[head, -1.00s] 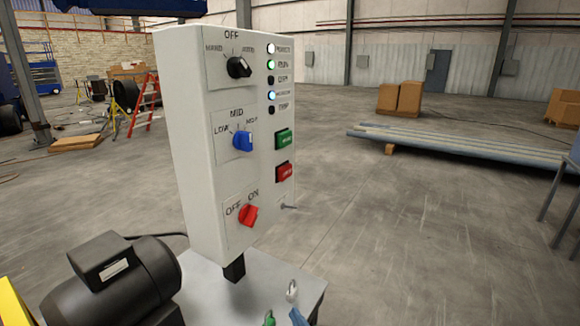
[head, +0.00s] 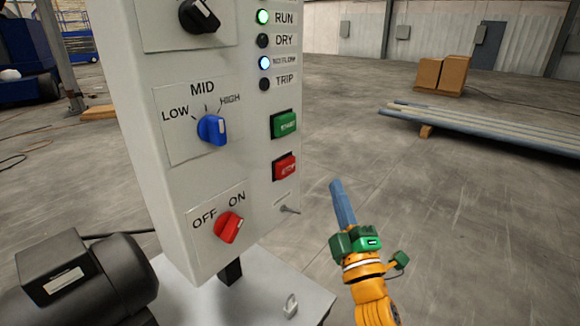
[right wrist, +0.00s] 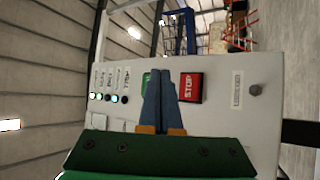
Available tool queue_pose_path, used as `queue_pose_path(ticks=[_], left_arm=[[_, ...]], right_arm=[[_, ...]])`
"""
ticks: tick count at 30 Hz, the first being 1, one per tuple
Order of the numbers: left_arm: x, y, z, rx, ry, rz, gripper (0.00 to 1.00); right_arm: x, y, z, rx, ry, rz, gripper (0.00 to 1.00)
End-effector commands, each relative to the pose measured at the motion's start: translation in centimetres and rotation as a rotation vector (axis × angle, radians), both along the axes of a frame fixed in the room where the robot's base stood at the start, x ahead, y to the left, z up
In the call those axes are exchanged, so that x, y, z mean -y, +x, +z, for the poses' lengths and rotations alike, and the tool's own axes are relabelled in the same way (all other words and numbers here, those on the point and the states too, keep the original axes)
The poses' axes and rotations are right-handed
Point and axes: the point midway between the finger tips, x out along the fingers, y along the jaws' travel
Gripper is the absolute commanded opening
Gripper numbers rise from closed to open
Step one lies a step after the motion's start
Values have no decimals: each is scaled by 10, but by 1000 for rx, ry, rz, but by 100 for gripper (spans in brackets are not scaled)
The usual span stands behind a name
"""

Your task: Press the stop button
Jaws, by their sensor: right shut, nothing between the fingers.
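The red stop button (head: 285,168) sits on the right side of the white control panel (head: 150,160), just below the green start button (head: 285,124). My right gripper (head: 336,184) is to the right of the panel in the head view, apart from the stop button, its blue fingers together and empty. In the right wrist view the stop button (right wrist: 191,87) shows just right of the fingertips (right wrist: 167,72). The fingers partly cover the green button (right wrist: 147,80) there. My left gripper is not in view.
The panel also has a red OFF/ON knob (head: 229,227), a blue LOW/MID/HIGH knob (head: 212,129) and a small peg (head: 289,209) below the stop button. A dark motor (head: 80,275) stands at lower left. Open floor lies right of the panel.

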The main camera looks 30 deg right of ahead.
Motion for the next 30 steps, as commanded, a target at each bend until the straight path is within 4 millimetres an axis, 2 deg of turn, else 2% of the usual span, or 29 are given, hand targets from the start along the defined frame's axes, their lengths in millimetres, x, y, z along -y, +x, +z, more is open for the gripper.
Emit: queue_pose_path(ticks=[7, 21, 30], left_arm=[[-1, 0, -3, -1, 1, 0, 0], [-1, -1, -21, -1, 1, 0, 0], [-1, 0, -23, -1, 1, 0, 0]], right_arm=[[-4, 11, -1, 0, 2, 0, 0], [-29, 71, -3, 0, 4, 0, 0], [-34, 82, -1, -1, 2, 1, 0]])
